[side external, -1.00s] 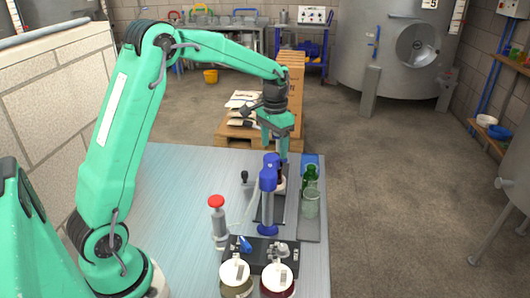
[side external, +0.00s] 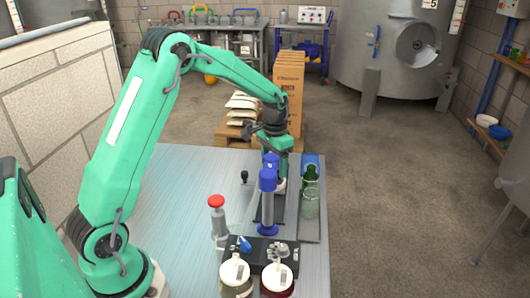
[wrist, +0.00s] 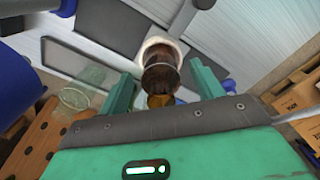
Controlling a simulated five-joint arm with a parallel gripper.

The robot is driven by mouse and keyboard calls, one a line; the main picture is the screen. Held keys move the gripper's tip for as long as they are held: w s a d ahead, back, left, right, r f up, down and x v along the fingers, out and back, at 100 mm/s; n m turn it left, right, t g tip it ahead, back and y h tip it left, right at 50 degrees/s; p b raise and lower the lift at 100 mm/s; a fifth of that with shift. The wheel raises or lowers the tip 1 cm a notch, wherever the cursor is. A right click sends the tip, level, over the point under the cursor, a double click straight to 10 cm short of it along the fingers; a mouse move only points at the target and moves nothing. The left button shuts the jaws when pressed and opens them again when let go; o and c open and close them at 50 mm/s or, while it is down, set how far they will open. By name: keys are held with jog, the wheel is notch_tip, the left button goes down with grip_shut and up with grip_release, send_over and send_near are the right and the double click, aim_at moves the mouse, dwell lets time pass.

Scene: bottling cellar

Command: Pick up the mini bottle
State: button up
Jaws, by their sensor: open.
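The mini bottle (wrist: 160,76) looks dark brown, with an amber-coloured near end and a pale round edge around its far end in the wrist view. It sits between the two green fingers of my gripper (wrist: 163,88), with a visible gap on each side. My gripper is open. In the side view my gripper (side external: 277,178) is low over the back of the bench, pointing down, and the blue-topped stand in front hides its fingertips. Only a pale bit of the bottle's spot shows there; the rest is hidden.
The blue-topped stand (side external: 267,205) is right in front of my gripper. A green bottle (side external: 309,181) and a clear glass (side external: 311,205) stand close on the right. A red-topped plunger (side external: 217,215) and two white-lidded jars (side external: 235,276) are nearer. The bench's left side (side external: 170,200) is clear.

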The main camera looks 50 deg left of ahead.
jog(key=shift+f, duration=0.4)
jog(key=c, duration=1.3)
jog(key=shift+r, duration=5.05)
